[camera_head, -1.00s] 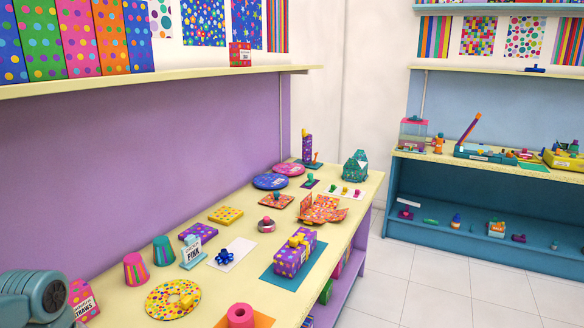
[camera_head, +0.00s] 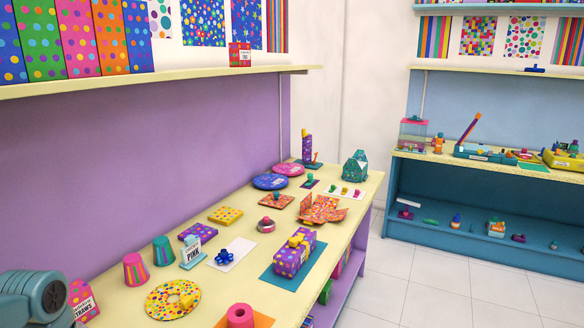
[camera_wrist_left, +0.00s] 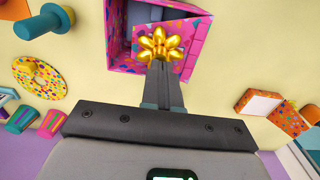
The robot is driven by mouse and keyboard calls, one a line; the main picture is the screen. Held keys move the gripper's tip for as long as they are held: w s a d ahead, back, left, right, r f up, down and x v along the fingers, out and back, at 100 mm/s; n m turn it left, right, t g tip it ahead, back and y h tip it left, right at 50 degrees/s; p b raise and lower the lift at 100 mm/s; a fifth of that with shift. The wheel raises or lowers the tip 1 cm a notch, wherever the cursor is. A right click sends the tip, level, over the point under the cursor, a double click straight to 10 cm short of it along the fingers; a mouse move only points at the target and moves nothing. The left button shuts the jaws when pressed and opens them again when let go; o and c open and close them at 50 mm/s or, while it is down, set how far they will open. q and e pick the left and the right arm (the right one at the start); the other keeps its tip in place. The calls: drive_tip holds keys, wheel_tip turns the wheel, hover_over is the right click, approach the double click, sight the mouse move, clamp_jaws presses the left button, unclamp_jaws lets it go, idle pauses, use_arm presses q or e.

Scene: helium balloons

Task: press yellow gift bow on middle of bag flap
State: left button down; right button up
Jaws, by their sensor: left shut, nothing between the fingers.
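In the left wrist view, a shiny yellow gift bow (camera_wrist_left: 160,43) sits at the tips of my left gripper (camera_wrist_left: 160,64). The fingers are shut, with nothing between them, and their tips meet the near side of the bow. The bow lies over the pink patterned flap (camera_wrist_left: 188,64) of a pink bag (camera_wrist_left: 121,57). It looks in contact with the flap, but the underside of the bow is hidden. The bag's inside shows purple and grey behind the bow. The bag and this gripper are not seen in the head view. My right gripper is in neither view.
A yellow dotted ring (camera_head: 158,303) and striped cups (camera_head: 163,250) stand on the table. A purple box with a yellow bow (camera_head: 292,262) sits on a teal mat. In the wrist view, an orange box (camera_wrist_left: 258,105) is right of the bag. Bare tabletop surrounds the bag.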

use_arm(q)
drive_tip(key=shift+f+b, duration=0.6)
drive_tip(key=shift+f, duration=0.1)
idle(0.9)
drive_tip(key=shift+r+p, duration=1.3)
drive_tip(key=shift+r, duration=0.25)
wheel_tip(320, 180, up, 4)
drive_tip(key=p, duration=0.3)
drive_tip(key=shift+p, duration=0.3)
